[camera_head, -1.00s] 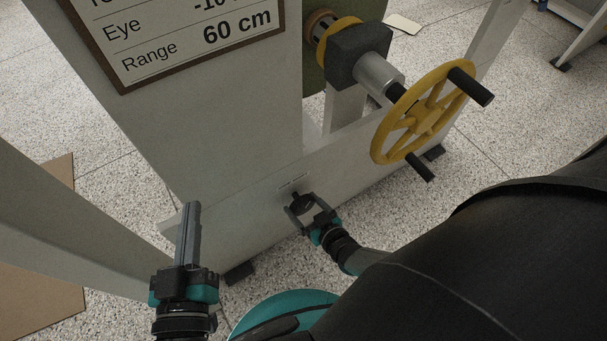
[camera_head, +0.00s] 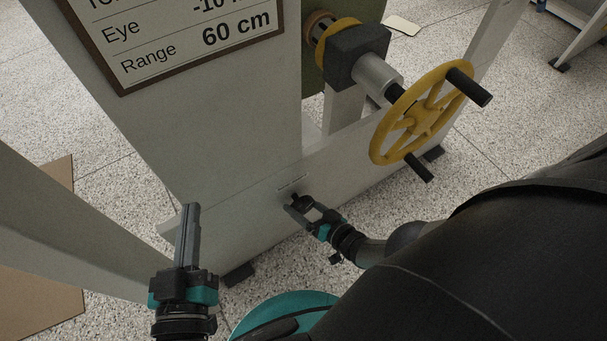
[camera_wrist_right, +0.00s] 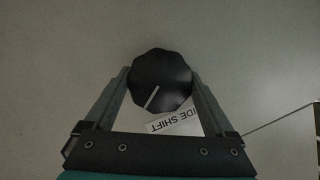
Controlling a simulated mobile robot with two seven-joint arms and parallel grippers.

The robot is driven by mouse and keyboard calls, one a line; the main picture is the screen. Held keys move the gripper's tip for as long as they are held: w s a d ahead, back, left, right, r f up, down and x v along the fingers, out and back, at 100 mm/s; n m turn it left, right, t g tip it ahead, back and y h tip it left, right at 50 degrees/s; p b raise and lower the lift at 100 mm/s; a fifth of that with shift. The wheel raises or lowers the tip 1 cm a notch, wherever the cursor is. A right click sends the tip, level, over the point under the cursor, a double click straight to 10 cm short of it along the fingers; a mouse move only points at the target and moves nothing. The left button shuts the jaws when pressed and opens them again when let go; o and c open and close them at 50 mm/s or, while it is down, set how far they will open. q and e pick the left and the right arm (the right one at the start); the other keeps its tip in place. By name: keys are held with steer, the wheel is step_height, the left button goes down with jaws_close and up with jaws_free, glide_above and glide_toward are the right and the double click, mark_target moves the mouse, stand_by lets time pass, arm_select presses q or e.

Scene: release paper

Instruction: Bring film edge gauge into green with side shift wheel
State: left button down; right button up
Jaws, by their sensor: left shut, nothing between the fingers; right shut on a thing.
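The side shift wheel (camera_wrist_right: 160,82) is a small dark faceted knob with a pale pointer line, on a grey panel in the right wrist view. A label (camera_wrist_right: 178,122) reading "IDE SHIFT", upside down, is partly covered beside it. My right gripper (camera_wrist_right: 160,85) is shut on the knob, one finger on each side. In the head view, my right gripper (camera_head: 300,205) is at the low grey beam and mostly hides the knob. My left gripper (camera_head: 189,208) is shut and empty, pointing up at the lower left. No film edge gauge is visible.
A yellow handwheel (camera_head: 418,112) with black handles stands out from the machine to the right of my right gripper. A sign (camera_head: 185,40) reading "Range 60 cm" hangs on the grey upright panel. Brown sheets (camera_head: 40,300) lie on the speckled floor at left.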

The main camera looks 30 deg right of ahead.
steer(key=o, duration=1.1)
steer(key=shift+s, duration=0.1)
steer(key=shift+p+v, duration=0.75)
steer(key=shift+v, duration=0.5)
steer(key=shift+p+v, duration=0.55)
steer(key=shift+v, duration=0.7)
steer(key=p, duration=0.3)
glide_toward(305, 209)
steer(key=s, duration=0.1)
arm_select(q)
steer(key=s+a+f+g+y, duration=0.1)
steer(key=s+a+g+y, duration=0.1)
steer(key=a+g, duration=0.3)
steer(key=s+a+f+g+y, duration=0.1)
steer(key=s+a+g+y, duration=0.1)
steer(key=a+g, duration=0.3)
steer(key=shift+f+g+y, duration=0.3)
steer(key=shift+f+y, duration=0.1)
steer(key=shift+y, duration=0.3)
arm_select(e)
steer(key=shift+r+v, duration=0.2)
steer(key=shift+v, duration=1.65)
